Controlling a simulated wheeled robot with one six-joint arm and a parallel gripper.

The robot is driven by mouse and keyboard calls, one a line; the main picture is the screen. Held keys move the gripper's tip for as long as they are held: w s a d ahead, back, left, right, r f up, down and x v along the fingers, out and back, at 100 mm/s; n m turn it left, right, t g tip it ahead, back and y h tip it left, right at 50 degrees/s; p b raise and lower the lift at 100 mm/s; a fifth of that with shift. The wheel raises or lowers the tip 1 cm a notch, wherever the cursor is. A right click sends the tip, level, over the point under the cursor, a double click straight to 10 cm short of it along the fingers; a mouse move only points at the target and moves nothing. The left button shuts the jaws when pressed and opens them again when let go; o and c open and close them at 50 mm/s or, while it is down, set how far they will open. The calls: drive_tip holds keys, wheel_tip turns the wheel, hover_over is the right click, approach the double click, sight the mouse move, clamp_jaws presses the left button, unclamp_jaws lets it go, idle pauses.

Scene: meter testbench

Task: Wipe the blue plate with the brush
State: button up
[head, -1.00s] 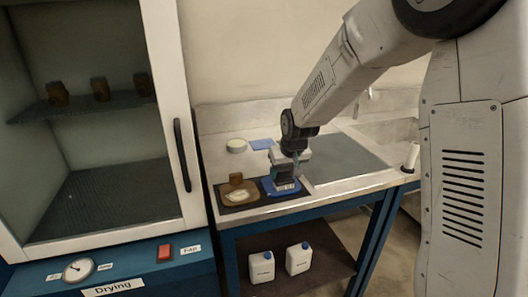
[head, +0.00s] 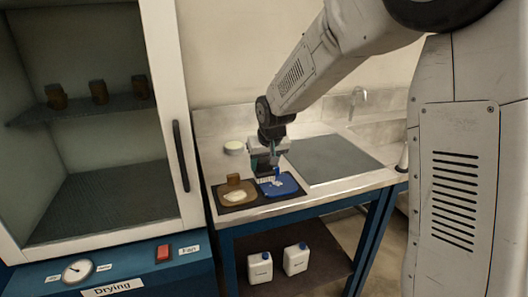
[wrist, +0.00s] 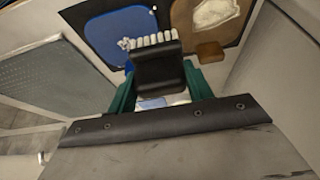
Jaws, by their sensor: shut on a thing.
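The blue plate (head: 285,187) lies on a dark mat on the bench, with a few small white bits on it. It also shows at the top of the wrist view (wrist: 103,30). My gripper (head: 266,163) is shut on the brush, near the plate's back left edge. The brush (wrist: 158,68) has a dark body and a row of white bristles, which overlap the plate's edge in the wrist view. Whether the bristles touch the plate is unclear.
A brown board (head: 237,197) with a white patch and a brown block (head: 233,179) lies left of the plate. A white round dish (head: 234,147) stands behind. A grey panel (head: 335,160) lies right, a drying cabinet (head: 181,155) left. Two white bottles stand below.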

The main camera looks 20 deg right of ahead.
drive_tip(key=shift+r, duration=1.9)
